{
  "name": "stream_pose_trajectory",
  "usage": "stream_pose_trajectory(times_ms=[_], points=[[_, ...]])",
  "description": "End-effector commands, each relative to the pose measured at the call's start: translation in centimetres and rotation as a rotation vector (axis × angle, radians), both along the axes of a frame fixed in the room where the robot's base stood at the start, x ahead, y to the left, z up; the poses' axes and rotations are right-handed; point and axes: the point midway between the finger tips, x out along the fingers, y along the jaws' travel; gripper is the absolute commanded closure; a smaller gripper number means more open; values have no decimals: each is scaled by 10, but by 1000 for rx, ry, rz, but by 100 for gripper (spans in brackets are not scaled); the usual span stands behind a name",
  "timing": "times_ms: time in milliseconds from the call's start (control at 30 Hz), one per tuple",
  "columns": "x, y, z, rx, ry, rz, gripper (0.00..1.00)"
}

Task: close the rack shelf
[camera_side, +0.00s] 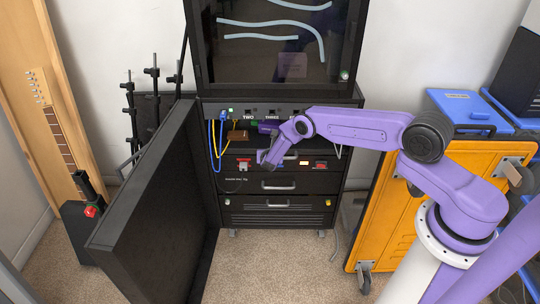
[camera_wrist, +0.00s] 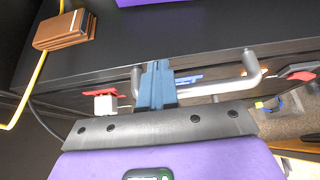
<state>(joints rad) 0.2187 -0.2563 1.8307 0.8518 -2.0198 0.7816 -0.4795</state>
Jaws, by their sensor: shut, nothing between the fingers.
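The black rack (camera_side: 335,215) stands at centre in the side view. Its shelf (camera_side: 240,163) has a red switch at each side and a metal handle. The dark shelf top fills the upper wrist view (camera_wrist: 185,40), with the handle (camera_wrist: 215,88) along its front. My gripper (camera_side: 266,160) is in front of the shelf, left of the handle's middle. In the wrist view, its blue fingers (camera_wrist: 157,85) are together and empty, overlapping the left part of the handle. I cannot tell whether they touch it. How far the shelf sticks out is hard to judge.
A brown box (camera_side: 237,135) and blue and yellow cables (camera_side: 213,140) are at the shelf's left. Two closed-looking drawers (camera_side: 280,203) lie below. The open black door (camera_side: 150,200) stands left. An orange cabinet (camera_side: 400,210) stands right. Carpet (camera_side: 265,265) is clear in front.

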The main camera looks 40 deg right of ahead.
Motion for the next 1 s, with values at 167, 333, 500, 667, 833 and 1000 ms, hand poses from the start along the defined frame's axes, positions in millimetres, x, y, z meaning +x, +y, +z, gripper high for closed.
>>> stream_pose_trajectory(times_ms=[167,333,500,667,833,1000], points=[[-6,7,6,-1,1,1,100],[-17,18,15,0,1,3,100],[-29,29,24,0,2,2,100],[-41,42,34,-1,2,2,100],[-52,53,43,0,1,3,100],[-58,58,48,0,0,1,100]])
